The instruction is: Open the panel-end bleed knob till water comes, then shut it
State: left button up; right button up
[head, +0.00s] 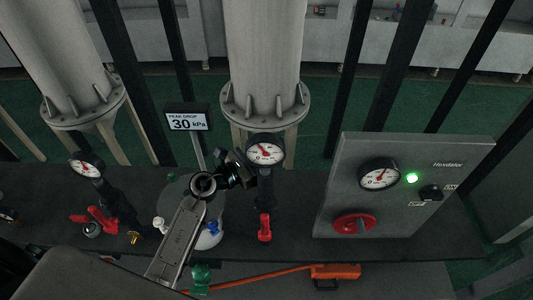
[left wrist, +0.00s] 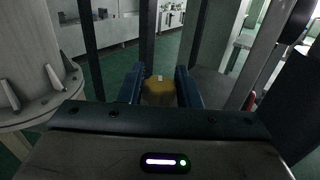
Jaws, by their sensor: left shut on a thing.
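My left gripper (head: 240,168) is at the middle of the head view, just left of the middle gauge (head: 266,151). In the left wrist view its two blue fingers (left wrist: 158,88) are shut on a yellow-brown knob (left wrist: 158,93) with a small pale tip. The knob is hidden in the head view behind the gripper. The grey panel (head: 337,190) stands to the right, with a gauge (head: 380,175), a lit green lamp (head: 412,178), a red rotary switch (head: 355,224) and a black switch (head: 430,193). I see no water. My right gripper is out of view.
A sign (head: 188,120) reads "PEAK DROP 30 kPa". Red handles (head: 96,218) and another red handle (head: 264,228) stand along the dark bench (head: 290,215). A brass fitting (head: 133,237) is at the left. A large flanged pipe (head: 263,60) rises behind. An orange tool (head: 335,272) lies in front.

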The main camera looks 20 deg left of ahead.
pick_arm(q)
jog(key=shift+n+t+y, duration=0.3)
jog(key=shift+y, duration=0.1)
jog(key=o, duration=1)
jog(key=shift+c, duration=0.2)
jog(key=shift+s+a+f, duration=0.15)
jog(key=shift+s+a, duration=0.05)
jog(key=shift+s, duration=0.05)
jog(key=b+v, duration=0.5)
jog(key=v, duration=0.5)
